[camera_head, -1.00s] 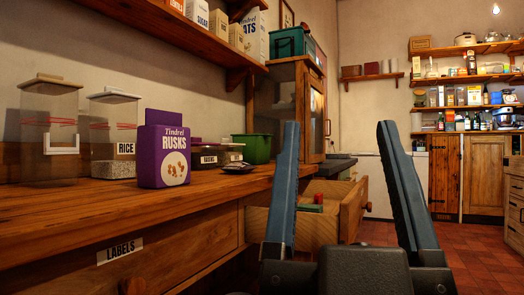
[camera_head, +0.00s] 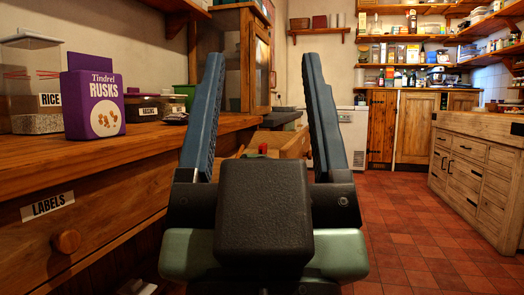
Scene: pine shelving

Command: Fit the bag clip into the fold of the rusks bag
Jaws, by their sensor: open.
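The purple rusks bag (camera_head: 92,100) stands upright on the wooden counter at the left. Its label reads "Tindrel RUSKS", and its top looks folded over. My gripper (camera_head: 262,62) is open and empty in the middle of the view, its two blue fingers pointing up and away, to the right of the bag and apart from it. I cannot make out the bag clip for certain. A small red object (camera_head: 263,148) shows in the open drawer (camera_head: 294,145) beyond my gripper, and a small dark object (camera_head: 176,118) lies on the counter right of the bag.
A rice container (camera_head: 38,122) stands left of the bag, and a raisins container (camera_head: 143,107) behind it at right. The labels drawer (camera_head: 100,215) is below the counter (camera_head: 30,182). Open tiled floor (camera_head: 405,215) lies to the right, before a wooden cabinet (camera_head: 470,165).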

